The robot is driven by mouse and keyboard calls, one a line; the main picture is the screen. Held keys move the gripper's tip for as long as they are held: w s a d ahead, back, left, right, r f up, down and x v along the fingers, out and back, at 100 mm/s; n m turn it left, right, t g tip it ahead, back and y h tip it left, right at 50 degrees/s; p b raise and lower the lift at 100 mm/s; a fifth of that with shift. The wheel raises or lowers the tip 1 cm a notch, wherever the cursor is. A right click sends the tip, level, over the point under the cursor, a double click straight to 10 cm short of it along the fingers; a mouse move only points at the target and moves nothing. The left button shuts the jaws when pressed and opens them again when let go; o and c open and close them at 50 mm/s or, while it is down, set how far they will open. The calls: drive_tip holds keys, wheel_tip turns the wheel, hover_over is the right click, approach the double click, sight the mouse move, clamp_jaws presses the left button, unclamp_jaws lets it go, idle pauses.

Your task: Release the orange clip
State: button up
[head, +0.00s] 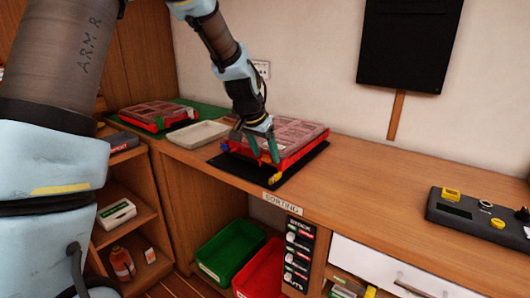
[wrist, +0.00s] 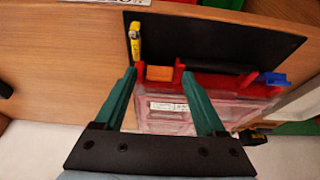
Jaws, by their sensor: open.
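The orange clip (wrist: 159,73) sits at the front edge of a red case (wrist: 215,82) with a clear lid, between two red lugs. In the wrist view, my gripper (wrist: 158,76) is open, with one green fingertip on each side of the clip. I cannot tell whether they touch it. A yellow clip (wrist: 135,42) sticks out from the case over the dark mat. A blue clip (wrist: 272,79) is at the case's other end.
The case lies on a black mat (head: 233,168) on the wooden bench. A white tray (head: 198,134) and another red case (head: 155,113) stand to the left. A dark control box (head: 460,212) is on the right. Bench between is clear. Green and red bins sit below.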

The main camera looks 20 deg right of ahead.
drive_tip(key=shift+c, duration=0.4)
clamp_jaws()
drive_tip(key=shift+f, duration=0.1)
drive_tip(key=f+b, duration=0.1)
drive_tip(key=b, duration=0.2)
drive_tip(key=shift+a+h+b, duration=0.3)
drive_tip(key=shift+h+b, duration=0.1)
drive_tip(key=shift+s+a+t+h+b, duration=0.15)
drive_tip(key=shift+t+h+b, duration=0.2)
drive_tip(key=shift+b, duration=1.15)
drive_tip(key=shift+r, duration=0.1)
drive_tip(key=shift+s+r, duration=0.1)
